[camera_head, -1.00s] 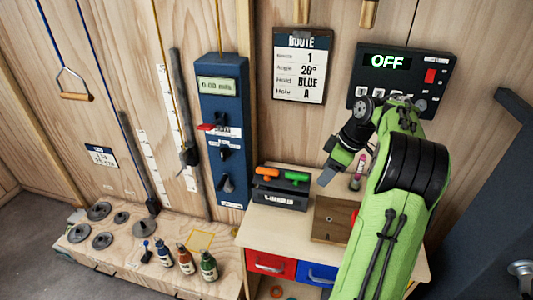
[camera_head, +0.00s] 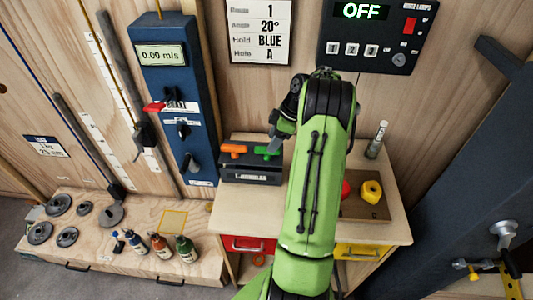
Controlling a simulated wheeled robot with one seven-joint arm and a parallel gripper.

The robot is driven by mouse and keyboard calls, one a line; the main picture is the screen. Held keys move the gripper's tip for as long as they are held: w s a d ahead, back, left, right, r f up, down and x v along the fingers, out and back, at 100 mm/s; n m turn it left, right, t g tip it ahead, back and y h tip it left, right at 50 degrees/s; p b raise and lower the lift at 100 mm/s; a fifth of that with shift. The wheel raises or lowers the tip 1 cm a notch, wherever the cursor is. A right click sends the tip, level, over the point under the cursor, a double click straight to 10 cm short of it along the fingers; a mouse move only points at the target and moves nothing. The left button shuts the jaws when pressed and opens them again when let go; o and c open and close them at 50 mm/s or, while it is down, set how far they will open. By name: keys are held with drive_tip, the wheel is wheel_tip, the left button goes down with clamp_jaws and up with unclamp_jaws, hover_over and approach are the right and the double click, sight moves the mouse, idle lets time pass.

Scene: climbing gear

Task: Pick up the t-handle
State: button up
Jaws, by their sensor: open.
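Two T-handles, an orange one (camera_head: 233,150) and a green one (camera_head: 264,152), stand side by side in a dark labelled holder (camera_head: 250,175) on the small wooden desk. My gripper (camera_head: 274,145) is open at the right end of the green T-handle, pointing down toward it. It overlaps that end in the picture, and I cannot tell whether they touch. My green arm hides most of the gripper and the middle of the desk.
Right of my arm, a wooden tray (camera_head: 351,208) holds a yellow piece (camera_head: 371,191) and a red piece. A small tube (camera_head: 377,139) stands behind it. A blue panel (camera_head: 172,90) is left of the desk. Bottles (camera_head: 186,248) and grey discs stand on a low bench.

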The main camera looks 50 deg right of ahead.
drive_tip(key=x, duration=0.5)
drive_tip(key=shift+w+a+f, duration=0.1)
drive_tip(key=shift+w, duration=0.05)
drive_tip(key=shift+c, duration=0.4)
clamp_jaws()
